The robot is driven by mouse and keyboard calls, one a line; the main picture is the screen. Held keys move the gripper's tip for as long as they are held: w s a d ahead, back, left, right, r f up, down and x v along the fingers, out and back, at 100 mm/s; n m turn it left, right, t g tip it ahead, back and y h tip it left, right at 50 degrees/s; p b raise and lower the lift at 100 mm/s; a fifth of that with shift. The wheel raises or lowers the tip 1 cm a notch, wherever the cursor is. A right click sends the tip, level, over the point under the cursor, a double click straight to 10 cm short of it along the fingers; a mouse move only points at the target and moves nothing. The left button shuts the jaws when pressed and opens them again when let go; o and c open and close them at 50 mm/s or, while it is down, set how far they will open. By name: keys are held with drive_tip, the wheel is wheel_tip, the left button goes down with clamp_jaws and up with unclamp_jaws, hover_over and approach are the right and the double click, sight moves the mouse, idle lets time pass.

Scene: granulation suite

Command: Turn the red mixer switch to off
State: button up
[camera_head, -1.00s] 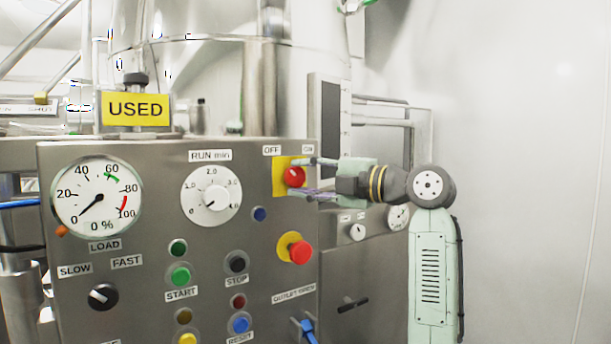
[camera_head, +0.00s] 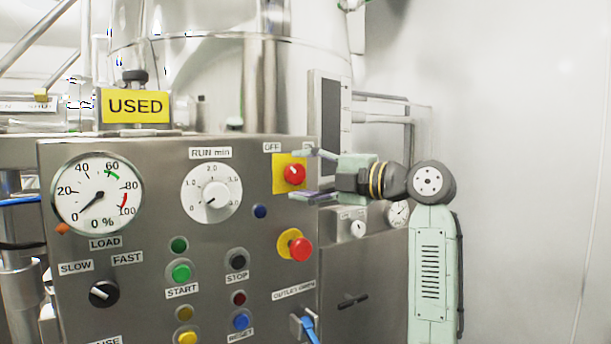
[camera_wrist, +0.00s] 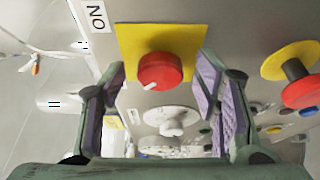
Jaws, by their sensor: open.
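The red mixer switch (camera_head: 294,174) is a round knob on a yellow plate (camera_head: 279,187) at the panel's upper right. It also shows in the wrist view (camera_wrist: 161,71). My gripper (camera_head: 307,175) is open, reaching in from the right. One finger is above and one below the knob, with visible gaps in the wrist view.
A red button (camera_head: 301,248) on a yellow ring sits below the switch. A white timer dial (camera_head: 211,193), a load gauge (camera_head: 97,194) and several buttons lie to the left. A blue-handled valve (camera_head: 309,327) is at the bottom. Free room lies right of my arm.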

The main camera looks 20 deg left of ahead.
drive_tip(key=v, duration=1.2)
